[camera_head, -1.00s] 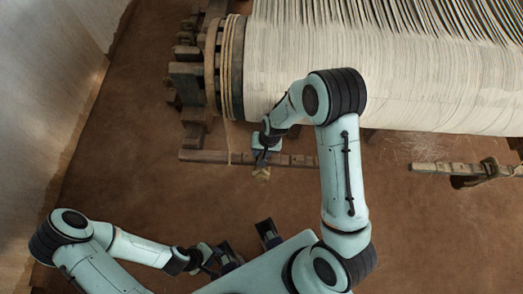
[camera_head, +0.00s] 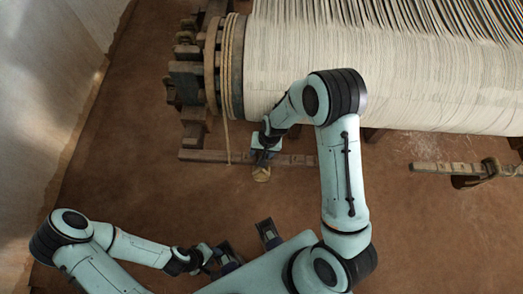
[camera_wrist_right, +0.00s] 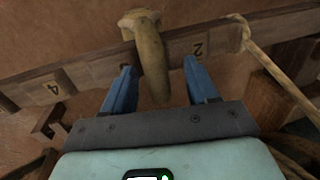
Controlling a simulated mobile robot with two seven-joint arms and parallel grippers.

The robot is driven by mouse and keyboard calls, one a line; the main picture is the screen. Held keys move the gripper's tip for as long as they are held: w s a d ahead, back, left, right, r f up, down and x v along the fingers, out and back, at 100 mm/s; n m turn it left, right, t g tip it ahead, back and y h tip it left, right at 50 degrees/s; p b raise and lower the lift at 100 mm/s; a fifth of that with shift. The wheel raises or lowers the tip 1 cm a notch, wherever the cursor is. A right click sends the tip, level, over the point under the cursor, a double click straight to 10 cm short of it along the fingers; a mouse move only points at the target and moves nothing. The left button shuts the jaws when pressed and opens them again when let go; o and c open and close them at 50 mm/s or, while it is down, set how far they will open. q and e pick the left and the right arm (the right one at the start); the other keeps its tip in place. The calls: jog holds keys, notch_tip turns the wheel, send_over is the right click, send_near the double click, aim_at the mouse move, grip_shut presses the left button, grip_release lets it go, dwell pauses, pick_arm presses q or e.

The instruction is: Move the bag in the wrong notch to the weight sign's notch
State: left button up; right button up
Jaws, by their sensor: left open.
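A tan cloth bag (camera_wrist_right: 150,58) hangs over the wooden notched bar (camera_wrist_right: 95,68) in the right wrist view, between the numbers 4 (camera_wrist_right: 54,88) and 2 (camera_wrist_right: 198,47). My right gripper (camera_wrist_right: 162,88) is open, with one blue finger on each side of the bag and gaps visible beside it. In the head view the bag (camera_head: 261,174) shows just below my right gripper (camera_head: 265,155) at the bar (camera_head: 205,156). Its notch is hidden by the bag. My left gripper (camera_head: 222,257) is open and empty, low in the head view. I cannot see a weight sign.
A cord (camera_wrist_right: 268,62) loops over the bar right of the 2. The wound warp beam (camera_head: 400,75) fills the upper right. The floor (camera_head: 120,160) at left is clear.

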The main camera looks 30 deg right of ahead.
pick_arm(q)
jog(key=shift+w+r+p, duration=0.25)
jog(key=shift+r+p, duration=0.35)
jog(key=shift+r, duration=0.05)
jog(key=shift+w+r+p, duration=0.2)
jog(key=shift+r+p, duration=0.35)
jog(key=shift+r, duration=0.05)
pick_arm(e)
notch_tip(320, 180, up, 13)
jog(key=s+d, duration=0.1)
jog(key=d, duration=0.1)
jog(key=shift+s, duration=0.2)
jog(key=shift+d, duration=0.1)
